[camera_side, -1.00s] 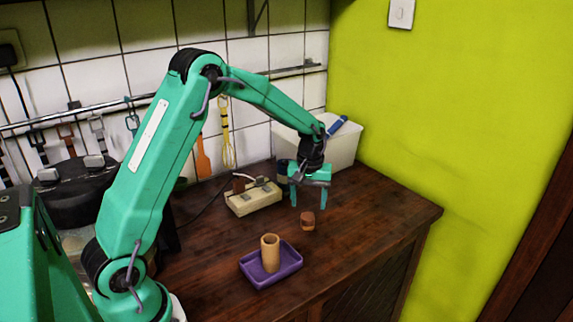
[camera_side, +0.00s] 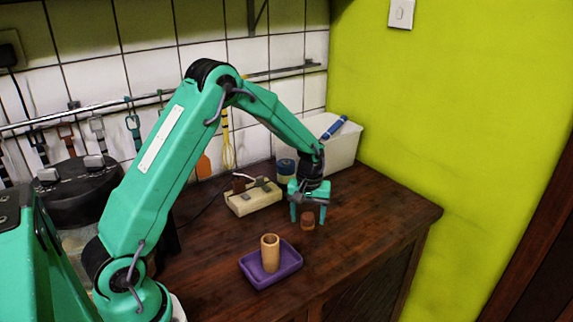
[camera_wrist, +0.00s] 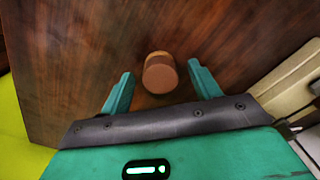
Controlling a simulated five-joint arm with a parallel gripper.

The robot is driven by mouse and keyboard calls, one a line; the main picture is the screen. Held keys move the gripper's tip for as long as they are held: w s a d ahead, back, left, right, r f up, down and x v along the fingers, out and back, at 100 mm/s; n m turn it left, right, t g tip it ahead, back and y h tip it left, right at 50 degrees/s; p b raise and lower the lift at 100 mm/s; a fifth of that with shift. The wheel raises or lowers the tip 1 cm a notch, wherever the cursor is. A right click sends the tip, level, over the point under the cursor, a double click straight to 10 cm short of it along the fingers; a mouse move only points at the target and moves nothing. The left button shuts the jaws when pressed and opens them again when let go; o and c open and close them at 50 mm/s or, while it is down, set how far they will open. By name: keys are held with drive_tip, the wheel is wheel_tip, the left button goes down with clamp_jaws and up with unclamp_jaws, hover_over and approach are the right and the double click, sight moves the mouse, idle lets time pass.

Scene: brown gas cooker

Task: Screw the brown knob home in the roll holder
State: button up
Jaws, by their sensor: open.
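The brown knob (camera_side: 307,222) stands on the wooden counter, apart from the holder. In the wrist view the knob (camera_wrist: 160,73) shows as a round brown piece just beyond and between the fingertips. My gripper (camera_side: 308,217) is open, pointing down, with its fingers on either side of the knob; I cannot tell if either touches it. Both teal fingers also show in the wrist view (camera_wrist: 162,72). The roll holder (camera_side: 270,254) looks like a tan upright tube with an open top. It stands in a purple tray (camera_side: 287,271) to the left of and nearer than the knob.
A cream power strip (camera_side: 253,197) with a cable lies behind on the left. A blue-topped can (camera_side: 286,169) and a white bin (camera_side: 345,146) stand at the back. A dark pot (camera_side: 80,193) is at left. The counter's right end is clear.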

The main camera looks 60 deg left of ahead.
sight(308, 216)
idle(0.3)
drive_tip(key=c, duration=1.1)
drive_tip(key=shift+o, duration=0.2)
drive_tip(key=shift+r, duration=0.1)
drive_tip(key=shift+r, duration=0.8)
wheel_tip(308, 216, up, 2)
drive_tip(key=shift+r, duration=0.2)
drive_tip(key=s+d+r, duration=0.4)
drive_tip(key=d+r, duration=0.3)
drive_tip(key=d, duration=0.4)
drive_tip(key=shift+s, duration=0.1)
